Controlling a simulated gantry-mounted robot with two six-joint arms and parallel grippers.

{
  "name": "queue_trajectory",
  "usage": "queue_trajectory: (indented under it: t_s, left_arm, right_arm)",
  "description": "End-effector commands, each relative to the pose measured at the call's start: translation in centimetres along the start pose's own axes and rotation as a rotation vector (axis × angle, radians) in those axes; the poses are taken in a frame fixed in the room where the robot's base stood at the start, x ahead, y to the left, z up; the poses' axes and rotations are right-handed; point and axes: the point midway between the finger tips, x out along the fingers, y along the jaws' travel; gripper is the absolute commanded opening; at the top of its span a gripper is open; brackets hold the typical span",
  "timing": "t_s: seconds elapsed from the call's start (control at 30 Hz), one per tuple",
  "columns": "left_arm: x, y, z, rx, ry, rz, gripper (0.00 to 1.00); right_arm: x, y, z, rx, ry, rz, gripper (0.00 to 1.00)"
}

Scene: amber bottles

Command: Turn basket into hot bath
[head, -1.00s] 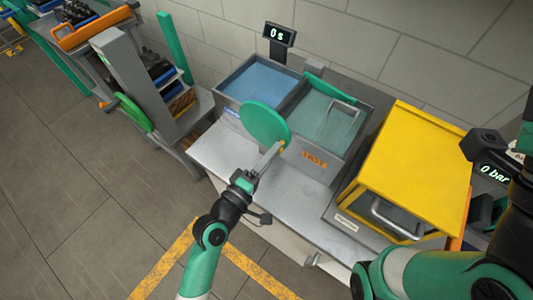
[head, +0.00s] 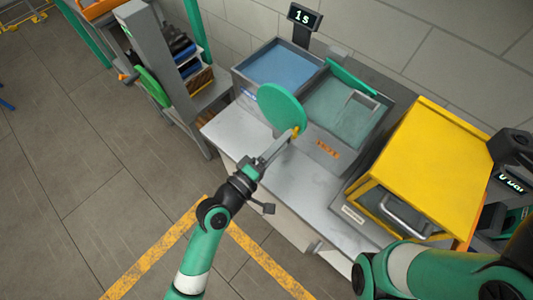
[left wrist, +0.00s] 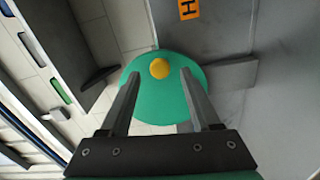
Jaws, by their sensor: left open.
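The hot bath (head: 318,132) is a grey tank with an orange label and greenish liquid. A pale rectangular frame (head: 362,104), perhaps part of the basket, shows at its right side; I cannot tell more of the basket. A green bar (head: 350,77) lies along the back rim. A green disc (head: 282,107) with a yellow knob (head: 295,131) stands before the tanks. My left gripper (head: 278,152) is open close to the disc. In the left wrist view, the knob (left wrist: 160,68) appears between and just beyond the fingertips (left wrist: 160,78).
A tank of blue liquid (head: 280,65) adjoins the hot bath on the left. A display (head: 304,17) behind reads 1 s. A yellow box (head: 430,160) with a metal handle stands to the right. A grey rack (head: 150,45) stands left. The front counter (head: 235,135) is mostly clear.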

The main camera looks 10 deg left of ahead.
Motion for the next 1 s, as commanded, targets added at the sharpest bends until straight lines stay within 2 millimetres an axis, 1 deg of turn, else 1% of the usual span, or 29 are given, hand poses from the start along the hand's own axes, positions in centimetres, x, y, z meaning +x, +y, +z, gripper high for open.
queue_trajectory:
  t_s: [0.03,0.2,0.3,0.4,0.57,1.0]
  left_arm:
    - [-1.1,0.1,0.0,-0.001,0.002,-0.002,0.63]
    - [-5.4,-0.1,-0.1,-0.001,0.004,-0.003,0.63]
    - [-7.5,-0.1,0.0,-0.001,0.003,-0.003,0.63]
    - [-8.9,-0.1,-0.1,-0.001,0.002,-0.002,0.63]
    - [-9.8,0.0,0.0,0.000,0.001,-0.001,0.63]
    - [-9.8,0.0,0.0,0.000,0.000,-0.001,0.63]
  right_arm:
    - [0.3,0.0,-0.3,0.000,0.000,0.000,0.50]
    - [0.5,0.0,-0.4,0.000,0.000,0.000,0.50]
    - [0.5,0.0,-0.5,0.000,0.000,0.000,0.50]
    - [0.4,0.0,-0.4,0.000,0.000,0.000,0.50]
    - [0.4,0.0,-0.4,0.000,0.000,0.000,0.50]
    - [0.4,0.0,-0.4,0.000,0.000,0.000,0.50]
